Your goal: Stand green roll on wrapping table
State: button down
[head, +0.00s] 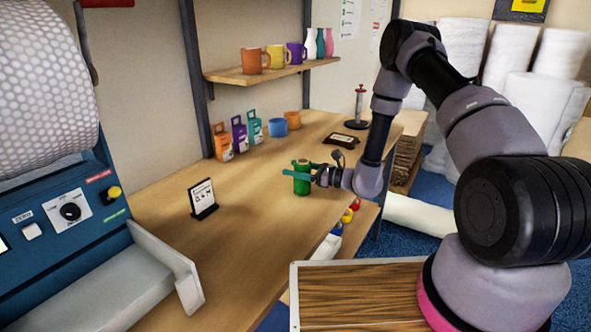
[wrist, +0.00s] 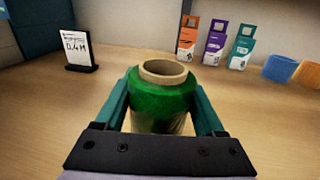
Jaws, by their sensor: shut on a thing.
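The green roll (head: 301,182) is upright at the wooden wrapping table (head: 250,188), near its right edge in the head view. In the wrist view the green roll (wrist: 163,98) shows its pale cardboard core at the top. My gripper (head: 303,174) reaches in from the right, and its teal fingers are shut on the roll from both sides. In the wrist view my gripper (wrist: 163,105) has one finger on each side of the roll. The roll's base is close to or on the tabletop; I cannot tell whether it touches.
A small sign (head: 203,198) stands left of the roll. A blue machine with a bubble-wrap roll (head: 42,75) fills the left. A dark flat item (head: 342,139) lies behind. The table's middle is clear.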

jog(key=shift+f, duration=0.1)
grip_release()
jog(key=shift+f, duration=0.1)
